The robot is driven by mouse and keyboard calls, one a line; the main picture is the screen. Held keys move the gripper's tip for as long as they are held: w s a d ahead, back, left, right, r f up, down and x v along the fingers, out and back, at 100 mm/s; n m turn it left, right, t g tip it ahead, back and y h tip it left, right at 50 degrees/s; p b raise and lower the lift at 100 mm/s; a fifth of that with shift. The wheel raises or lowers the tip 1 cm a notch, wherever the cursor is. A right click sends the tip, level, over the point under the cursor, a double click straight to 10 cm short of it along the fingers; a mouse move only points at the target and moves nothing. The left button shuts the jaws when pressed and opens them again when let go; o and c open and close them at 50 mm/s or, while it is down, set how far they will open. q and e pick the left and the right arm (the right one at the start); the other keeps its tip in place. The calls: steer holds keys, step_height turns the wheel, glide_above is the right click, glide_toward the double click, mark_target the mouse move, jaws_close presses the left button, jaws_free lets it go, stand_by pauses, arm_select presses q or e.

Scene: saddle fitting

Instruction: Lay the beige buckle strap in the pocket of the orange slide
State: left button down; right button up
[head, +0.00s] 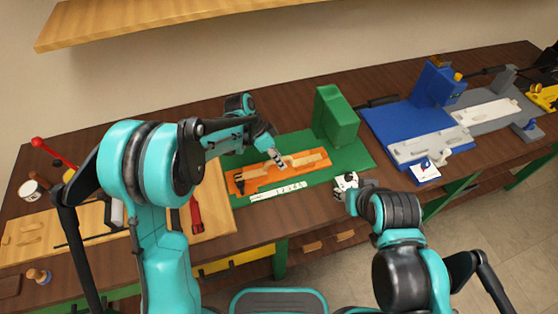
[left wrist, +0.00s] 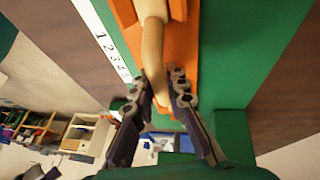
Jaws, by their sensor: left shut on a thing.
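The orange slide (head: 235,187) lies on the green base plate of the fixture, and its orange side shows in the left wrist view (left wrist: 180,45). The beige strap (left wrist: 153,42) runs lengthwise over the slide and passes between the fingers of my left gripper (left wrist: 163,82). In the head view the left gripper (head: 281,162) is low over the slide, shut on the strap. Whether the strap lies fully in the pocket cannot be told. My right gripper (head: 345,183) is at the front right edge of the green plate, its fingers too small to judge.
A green block (head: 337,115) stands at the back of the green plate. A white numbered strip (head: 278,191) lies along the slide's front. A blue fixture (head: 400,125) stands to the right. A wooden board with a red tool (head: 195,213) lies to the left.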

arm_select(q)
steer(key=shift+f, duration=0.15)
steer(key=c, duration=1.5)
jaws_free()
steer(key=shift+c, duration=0.2)
steer(key=shift+r, duration=0.35)
steer(key=s+p+v, duration=0.1)
steer(key=p+v, duration=0.2)
steer(key=v, duration=0.8)
steer(key=s+a+r+n+t+y, duration=0.2)
steer(key=s+a+n+t, duration=0.2)
steer(key=s, duration=0.5)
steer(key=s+a+r+n+t+y, duration=0.3)
steer(key=s+a+n, duration=0.6)
steer(key=shift+s+r+n+t, duration=0.2)
steer(key=shift+s+n+t, duration=0.15)
steer(key=shift+n+t, duration=0.05)
